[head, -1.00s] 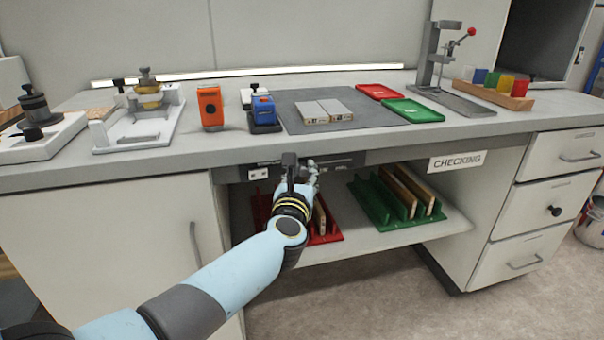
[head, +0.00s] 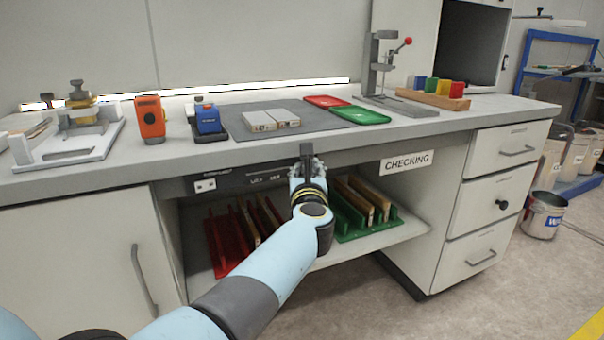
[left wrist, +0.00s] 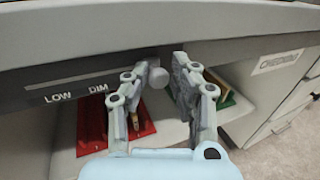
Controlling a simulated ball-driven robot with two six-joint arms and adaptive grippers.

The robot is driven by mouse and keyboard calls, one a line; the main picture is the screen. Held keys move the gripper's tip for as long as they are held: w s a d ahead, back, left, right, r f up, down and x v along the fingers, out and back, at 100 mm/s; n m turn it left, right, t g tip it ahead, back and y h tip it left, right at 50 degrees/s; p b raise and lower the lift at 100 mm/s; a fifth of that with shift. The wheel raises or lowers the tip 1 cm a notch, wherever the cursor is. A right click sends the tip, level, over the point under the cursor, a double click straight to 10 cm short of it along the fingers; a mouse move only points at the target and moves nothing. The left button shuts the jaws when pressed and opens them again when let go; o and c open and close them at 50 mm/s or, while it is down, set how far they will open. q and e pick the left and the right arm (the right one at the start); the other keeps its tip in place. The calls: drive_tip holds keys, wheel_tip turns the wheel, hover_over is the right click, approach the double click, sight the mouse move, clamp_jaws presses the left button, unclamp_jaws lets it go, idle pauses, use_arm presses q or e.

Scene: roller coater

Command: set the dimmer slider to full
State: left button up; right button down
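The dimmer slider panel (left wrist: 75,90) is a dark strip under the bench's front edge, with "LOW" and "DIM" readable in the left wrist view. The same strip shows in the head view (head: 250,177). The round grey slider knob (left wrist: 159,78) sits right of both words, between the fingers of my left gripper (left wrist: 163,75). Any label further right is hidden behind the gripper. In the head view my left gripper (head: 306,154) is at the bench edge and covers the knob. My right gripper is out of view.
The bench top (head: 120,170) overhangs just above the gripper. Below, a red rack (head: 222,245) and a green rack (head: 350,232) hold boards on a shelf. A "CHECKING" label (head: 407,162) and drawers (head: 500,205) are to the right.

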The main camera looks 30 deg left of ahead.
use_arm(q)
drive_tip(key=o, duration=0.4)
drive_tip(key=shift+w+d, duration=0.2)
drive_tip(key=shift+c, duration=0.2)
drive_tip(key=shift+a, duration=0.1)
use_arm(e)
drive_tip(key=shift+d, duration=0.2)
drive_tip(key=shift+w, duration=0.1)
